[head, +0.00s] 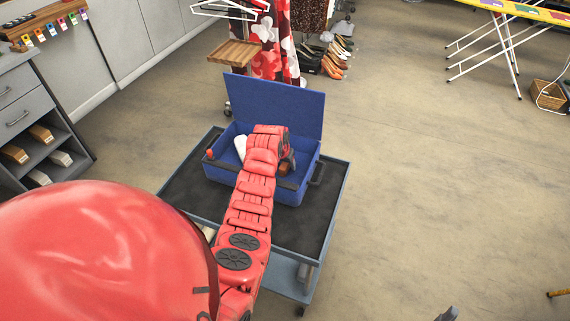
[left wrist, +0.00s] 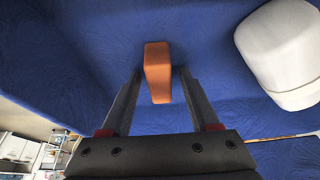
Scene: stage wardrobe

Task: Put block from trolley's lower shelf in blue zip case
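The blue zip case (head: 309,176) stands open on the trolley's top (head: 187,190), its lid upright at the back. My left arm reaches over it, and my left gripper (head: 284,163) is inside the case, mostly hidden by my own wrist. In the left wrist view an orange block (left wrist: 157,72) is against the blue lining, between the fingertips of my left gripper (left wrist: 160,72). A narrow gap shows on each side of the block, so the fingers look open. A dark tip at the bottom right of the head view may be my right gripper (head: 447,314); its fingers cannot be made out.
A white rounded object (head: 240,147) lies in the case left of my gripper; it also shows in the left wrist view (left wrist: 285,55). A grey drawer unit (head: 35,115) stands at left, a clothes rail behind, an ironing board (head: 525,10) at back right.

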